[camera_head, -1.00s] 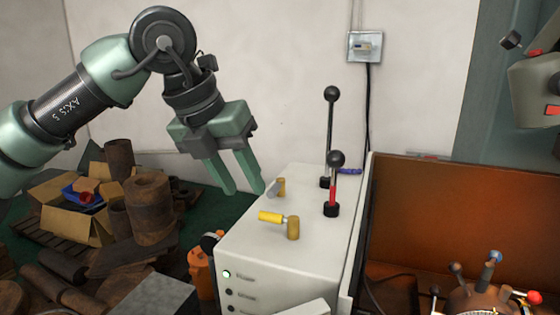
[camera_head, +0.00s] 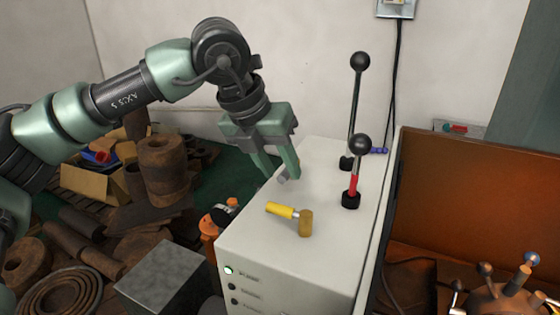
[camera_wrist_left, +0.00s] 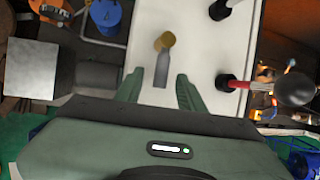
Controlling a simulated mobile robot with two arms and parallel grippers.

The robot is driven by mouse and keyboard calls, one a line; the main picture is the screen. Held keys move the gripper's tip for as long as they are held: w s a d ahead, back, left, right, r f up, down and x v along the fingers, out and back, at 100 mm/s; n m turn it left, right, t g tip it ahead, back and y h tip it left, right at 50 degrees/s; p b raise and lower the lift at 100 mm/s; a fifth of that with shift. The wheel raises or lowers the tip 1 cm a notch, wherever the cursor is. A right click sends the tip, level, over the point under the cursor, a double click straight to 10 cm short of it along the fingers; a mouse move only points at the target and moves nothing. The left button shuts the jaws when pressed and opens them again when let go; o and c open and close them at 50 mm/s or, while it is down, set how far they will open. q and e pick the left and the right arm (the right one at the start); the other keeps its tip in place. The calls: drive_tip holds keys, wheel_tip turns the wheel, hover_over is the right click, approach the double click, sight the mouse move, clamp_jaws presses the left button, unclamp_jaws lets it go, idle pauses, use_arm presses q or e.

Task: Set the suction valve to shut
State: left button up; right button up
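Two small valves sit on top of the pale cabinet (camera_head: 330,235). The nearer has a yellow handle (camera_head: 281,210) pointing left from a brass body (camera_head: 305,223). The farther has a grey handle (camera_head: 284,179) and is mostly hidden by my left gripper (camera_head: 282,175). In the left wrist view this grey handle (camera_wrist_left: 162,70) and its brass body (camera_wrist_left: 165,41) lie ahead of and between the spread fingers, with gaps on both sides. I see no label naming either as the suction valve. My left gripper is open, pointing down, and holds nothing. My right gripper is out of view.
Two upright ball-topped levers stand right of the valves, one plain (camera_head: 354,110) and one with a red sleeve (camera_head: 354,182). A rust-brown panel (camera_head: 480,200) lies to the right. Rusty cylinders (camera_head: 165,165) and a cardboard box (camera_head: 85,182) are on the left.

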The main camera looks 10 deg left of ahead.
use_arm(q)
drive_tip(key=shift+f, duration=0.2)
clamp_jaws()
drive_tip(key=shift+r, duration=0.1)
idle(1.2)
